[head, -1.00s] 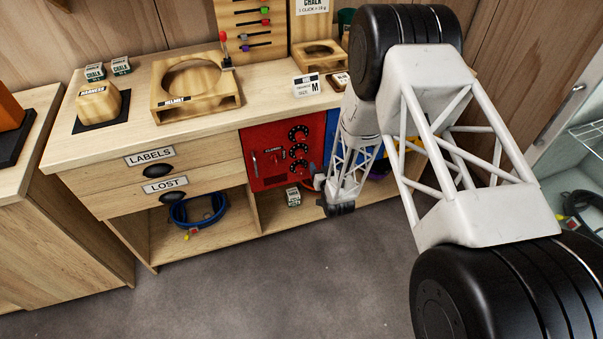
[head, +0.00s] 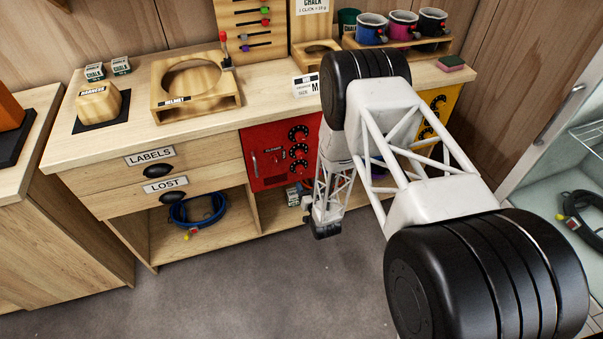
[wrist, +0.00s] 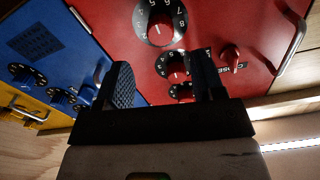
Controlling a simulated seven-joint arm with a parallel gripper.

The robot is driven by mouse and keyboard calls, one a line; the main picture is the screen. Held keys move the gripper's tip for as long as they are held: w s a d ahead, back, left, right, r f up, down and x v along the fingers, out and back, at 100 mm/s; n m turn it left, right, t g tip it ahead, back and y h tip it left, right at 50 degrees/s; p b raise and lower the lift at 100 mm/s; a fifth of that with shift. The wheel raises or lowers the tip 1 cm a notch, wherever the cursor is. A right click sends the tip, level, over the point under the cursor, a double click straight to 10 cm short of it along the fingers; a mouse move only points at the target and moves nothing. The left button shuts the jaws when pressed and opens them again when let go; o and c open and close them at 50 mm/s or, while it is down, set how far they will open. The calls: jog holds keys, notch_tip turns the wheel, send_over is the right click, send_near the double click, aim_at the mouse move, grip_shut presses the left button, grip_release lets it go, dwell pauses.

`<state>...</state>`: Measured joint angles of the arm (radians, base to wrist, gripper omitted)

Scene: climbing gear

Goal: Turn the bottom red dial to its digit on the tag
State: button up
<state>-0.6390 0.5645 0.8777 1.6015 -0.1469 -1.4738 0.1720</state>
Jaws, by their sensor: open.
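The red panel (head: 270,158) has a column of three black number dials with red knobs. The bottom red dial (head: 298,167) is visible in the head view. The wrist view is upside down against the head view, so there the bottom dial (wrist: 160,22) is the large one at the top, its knob bearing a white mark. My gripper (wrist: 163,80) is open and empty, short of the panel, with the bottom dial beyond its fingertips and not between them. The other two red dials (wrist: 175,68) show between the fingers. A white tag (head: 306,85) stands on the counter; its digits are unreadable.
A silver handle (wrist: 292,47) and a small red knob (wrist: 230,57) sit beside the dials. A blue panel (wrist: 45,45) and yellow panel (head: 432,115) with dials adjoin. The floor in front is clear.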

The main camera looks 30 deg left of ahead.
aim_at(301, 172)
jog(key=shift+x, duration=3.8)
jog(key=c, duration=0.9)
